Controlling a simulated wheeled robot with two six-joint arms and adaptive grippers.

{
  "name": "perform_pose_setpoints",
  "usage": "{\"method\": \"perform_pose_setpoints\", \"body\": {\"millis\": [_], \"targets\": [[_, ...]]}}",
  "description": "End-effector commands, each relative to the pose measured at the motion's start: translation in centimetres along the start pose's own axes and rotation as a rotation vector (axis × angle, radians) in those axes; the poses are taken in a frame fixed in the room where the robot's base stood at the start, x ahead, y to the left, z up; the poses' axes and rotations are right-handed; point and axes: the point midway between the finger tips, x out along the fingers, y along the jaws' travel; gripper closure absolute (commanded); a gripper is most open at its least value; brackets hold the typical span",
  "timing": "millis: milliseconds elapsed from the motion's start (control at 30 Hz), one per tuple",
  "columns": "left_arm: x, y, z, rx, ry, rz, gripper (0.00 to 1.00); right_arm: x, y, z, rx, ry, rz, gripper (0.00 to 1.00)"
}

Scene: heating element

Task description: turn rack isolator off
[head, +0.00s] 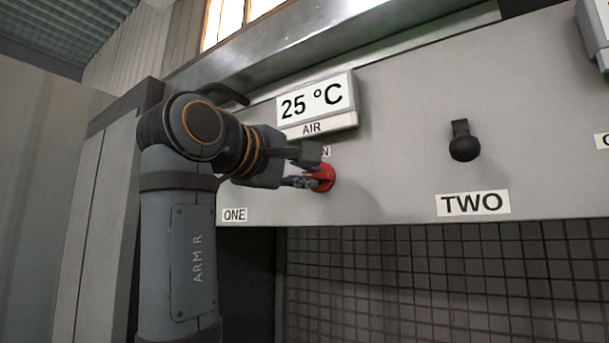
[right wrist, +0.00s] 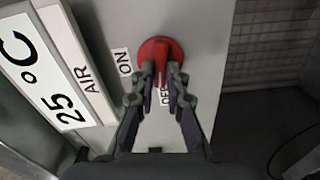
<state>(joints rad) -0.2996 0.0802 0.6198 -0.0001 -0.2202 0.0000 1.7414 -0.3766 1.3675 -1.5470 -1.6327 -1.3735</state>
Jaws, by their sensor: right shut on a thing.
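The rack isolator is a red rotary knob (head: 322,178) on the grey panel, below the AIR display. In the right wrist view the red knob (right wrist: 154,46) shows its raised grip bar between my fingers, lying along the picture's height. Its lower end is towards the OFF label (right wrist: 164,97), partly hidden between the fingers. The ON label (right wrist: 124,62) is left of the knob there. My right gripper (head: 312,170) is shut on the knob; it also shows in the right wrist view (right wrist: 161,78). My left gripper is out of view.
The display (head: 316,104) reads 25 °C and juts out just above my right gripper. A black knob (head: 463,143) sits above the TWO label (head: 473,203). A dark grid (head: 440,280) lies below the panel.

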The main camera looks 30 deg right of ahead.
Motion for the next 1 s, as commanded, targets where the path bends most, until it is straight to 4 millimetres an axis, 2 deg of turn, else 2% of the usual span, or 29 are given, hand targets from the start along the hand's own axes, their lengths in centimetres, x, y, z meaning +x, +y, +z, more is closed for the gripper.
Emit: {"method": "perform_pose_setpoints", "body": {"millis": [400,900,933,1000], "targets": [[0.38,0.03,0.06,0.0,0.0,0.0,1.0,0.03,-0.06,0.04,-0.153,-0.002,0.001,1.0],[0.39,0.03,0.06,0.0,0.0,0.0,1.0,0.03,-0.03,0.02,-0.168,-0.001,0.002,1.0],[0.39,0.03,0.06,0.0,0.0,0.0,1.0,0.03,-0.03,0.02,-0.168,-0.001,0.002,0.84],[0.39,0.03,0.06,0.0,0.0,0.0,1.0,0.03,-0.04,0.02,-0.168,-0.001,0.002,0.75]]}}
